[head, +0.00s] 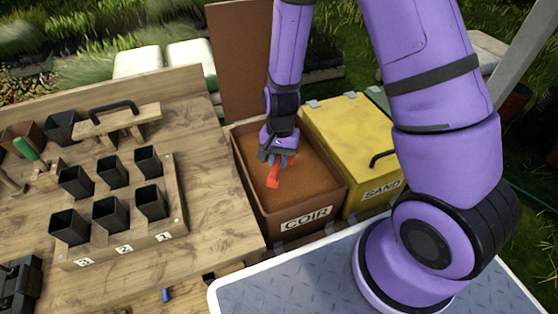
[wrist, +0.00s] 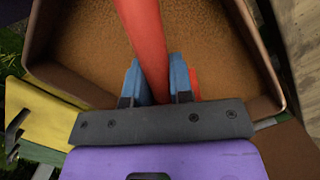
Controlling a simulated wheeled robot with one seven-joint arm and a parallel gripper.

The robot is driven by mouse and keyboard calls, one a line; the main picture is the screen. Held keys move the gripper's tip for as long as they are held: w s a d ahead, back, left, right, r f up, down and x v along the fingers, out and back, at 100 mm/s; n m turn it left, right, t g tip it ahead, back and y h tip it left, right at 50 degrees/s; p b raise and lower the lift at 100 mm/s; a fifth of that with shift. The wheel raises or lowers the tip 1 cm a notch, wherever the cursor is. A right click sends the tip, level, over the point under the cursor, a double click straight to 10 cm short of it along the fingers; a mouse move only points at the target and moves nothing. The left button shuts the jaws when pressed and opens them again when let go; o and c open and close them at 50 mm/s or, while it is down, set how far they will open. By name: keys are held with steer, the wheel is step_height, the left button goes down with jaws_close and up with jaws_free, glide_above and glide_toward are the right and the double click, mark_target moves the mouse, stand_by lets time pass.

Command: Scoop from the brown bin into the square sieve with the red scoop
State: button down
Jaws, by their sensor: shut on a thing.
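The brown bin (head: 256,207), labelled COIR, stands open beside the wooden bench and holds brown coir. My gripper (head: 275,157) is over the bin, shut on the red scoop (head: 273,178). In the wrist view the two blue fingers of my gripper (wrist: 160,82) clasp the red scoop (wrist: 145,30), which reaches up out of the frame. The coir fills the wrist view around it, inside the bin's rim (wrist: 40,30). The scoop's bowl is not clearly visible, and I cannot tell whether it touches the coir. I cannot make out a square sieve in either view.
A closed yellow bin (head: 352,135), labelled SAND, stands right of the brown bin. On the bench (head: 215,225) at left are several black pots in a wooden rack (head: 120,247), a wooden tool with a black handle (head: 118,120) and a green-handled tool (head: 27,149).

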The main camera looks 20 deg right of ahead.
mark_target(278, 160)
steer(key=shift+s+a+r+t, duration=0.15)
steer(key=shift+s+a+r, duration=0.1)
steer(key=shift+r, duration=0.5)
steer(key=shift+s+a+r+t, duration=0.1)
steer(key=shift+s+r+t, duration=0.1)
steer(key=shift+r, duration=0.55)
steer(key=shift+t+h, duration=0.45)
steer(key=shift+h, duration=0.05)
steer(key=shift+s+a+r, duration=0.25)
steer(key=shift+s+r, duration=0.05)
steer(key=shift+r, duration=0.35)
steer(key=shift+s+a+r, duration=0.2)
steer(key=shift+s+r, duration=0.15)
steer(key=shift+r, duration=0.35)
steer(key=shift+s+a+r, duration=0.25)
steer(key=shift+s+r, duration=0.05)
steer(key=shift+r, duration=0.35)
